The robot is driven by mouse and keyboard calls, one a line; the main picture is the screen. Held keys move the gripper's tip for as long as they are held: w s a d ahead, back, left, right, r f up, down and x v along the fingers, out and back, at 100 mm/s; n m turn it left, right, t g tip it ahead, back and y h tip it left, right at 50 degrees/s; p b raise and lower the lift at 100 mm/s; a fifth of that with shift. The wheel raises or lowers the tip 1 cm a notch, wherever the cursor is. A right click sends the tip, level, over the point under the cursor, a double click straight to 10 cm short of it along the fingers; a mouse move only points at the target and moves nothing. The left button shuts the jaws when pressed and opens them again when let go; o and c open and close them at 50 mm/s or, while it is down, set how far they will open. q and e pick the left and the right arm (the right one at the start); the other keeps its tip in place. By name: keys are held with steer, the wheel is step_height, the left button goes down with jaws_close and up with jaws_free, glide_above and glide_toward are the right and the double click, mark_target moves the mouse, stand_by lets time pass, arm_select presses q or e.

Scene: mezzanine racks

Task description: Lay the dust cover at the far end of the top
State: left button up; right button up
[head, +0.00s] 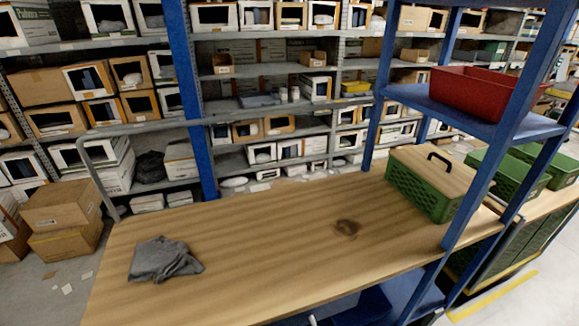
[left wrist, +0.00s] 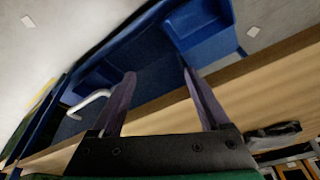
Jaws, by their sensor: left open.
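The dust cover, a crumpled grey cloth (head: 163,259), lies in a small heap on the left part of the long wooden top (head: 270,245) in the head view. A dark grey lump, which looks like the same cloth (left wrist: 275,132), shows on the wood at the right of the left wrist view. My left gripper (left wrist: 158,76) is open, its two dark fingers apart with nothing between them. It is near the edge of the wooden top, apart from the cloth. Neither gripper shows in the head view, and my right gripper is not seen.
A green crate (head: 417,194) with a wooden lid and black handle stands at the right of the top. Blue rack posts (head: 193,100) rise at the back and right; a red bin (head: 487,90) sits on a blue shelf. The middle of the top is clear except a dark knot.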

arm_select(q)
steer(key=s+f+g+b, duration=0.1)
steer(key=s+f+b, duration=0.1)
steer(key=f, duration=0.9)
steer(key=s+f+b, duration=0.2)
steer(key=f, duration=1)
steer(key=s+a+f+g+b, duration=0.1)
steer(key=s+a+f+b, duration=0.2)
steer(key=s+f, duration=1.3)
steer(key=shift+f+b, duration=0.15)
steer(key=shift+b, duration=0.35)
steer(key=shift+a, duration=0.1)
steer(key=shift+w, duration=0.1)
